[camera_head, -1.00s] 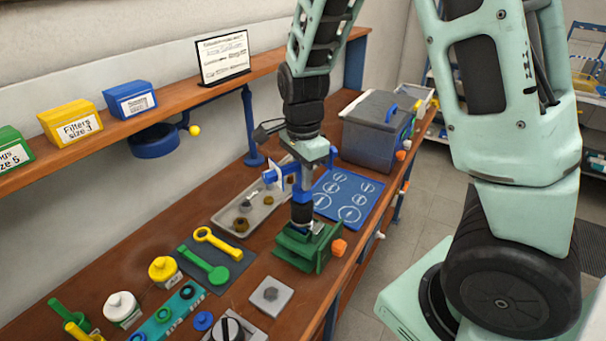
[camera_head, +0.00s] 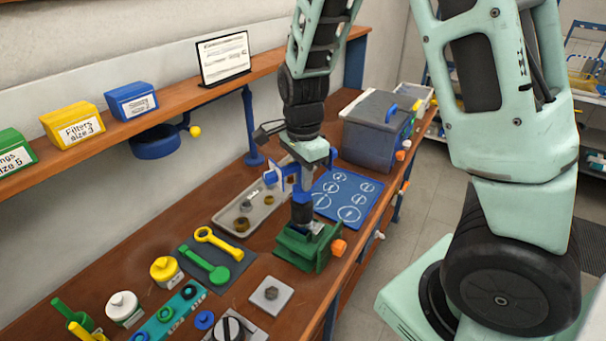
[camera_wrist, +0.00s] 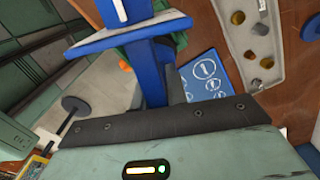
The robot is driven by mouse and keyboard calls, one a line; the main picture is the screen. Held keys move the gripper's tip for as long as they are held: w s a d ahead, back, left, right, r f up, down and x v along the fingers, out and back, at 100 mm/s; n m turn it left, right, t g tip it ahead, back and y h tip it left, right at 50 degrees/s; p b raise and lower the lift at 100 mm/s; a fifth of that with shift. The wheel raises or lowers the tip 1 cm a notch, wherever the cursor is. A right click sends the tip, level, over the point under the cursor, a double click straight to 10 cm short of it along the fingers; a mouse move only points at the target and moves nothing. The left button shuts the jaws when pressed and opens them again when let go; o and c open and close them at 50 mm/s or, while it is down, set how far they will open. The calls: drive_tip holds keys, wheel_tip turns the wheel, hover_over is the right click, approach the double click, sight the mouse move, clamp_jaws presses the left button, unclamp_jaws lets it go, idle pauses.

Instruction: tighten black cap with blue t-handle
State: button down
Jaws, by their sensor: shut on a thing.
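My gripper (camera_head: 302,168) is over the green vise (camera_head: 308,248) near the bench's front edge. It is shut on the blue t-handle (camera_head: 301,207), which stands about upright above the vise. In the wrist view the blue t-handle (camera_wrist: 152,72) rises between the jaws, with a wide flat blue plate across it. A dark part (camera_head: 301,229) shows between the handle's lower end and the vise. I cannot tell whether this is the black cap, or how the handle sits on it.
An orange knob (camera_head: 338,247) sticks out at the vise's right. A grey tray (camera_head: 225,219) of small fittings and a blue mat (camera_head: 338,177) with white circles lie close by. A lidded grey bin (camera_head: 370,140) stands behind. Yellow and green wrenches (camera_head: 207,265) lie at left.

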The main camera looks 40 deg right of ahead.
drive_tip(key=shift+f, duration=0.75)
idle(2.1)
drive_tip(key=shift+r+m+p, duration=0.1)
drive_tip(key=shift+m+p, duration=2.1)
drive_tip(key=shift+p, duration=0.35)
drive_tip(key=shift+s+m+p, duration=0.1)
drive_tip(key=shift+m+p, duration=1.5)
drive_tip(key=shift+m, duration=0.2)
idle(0.8)
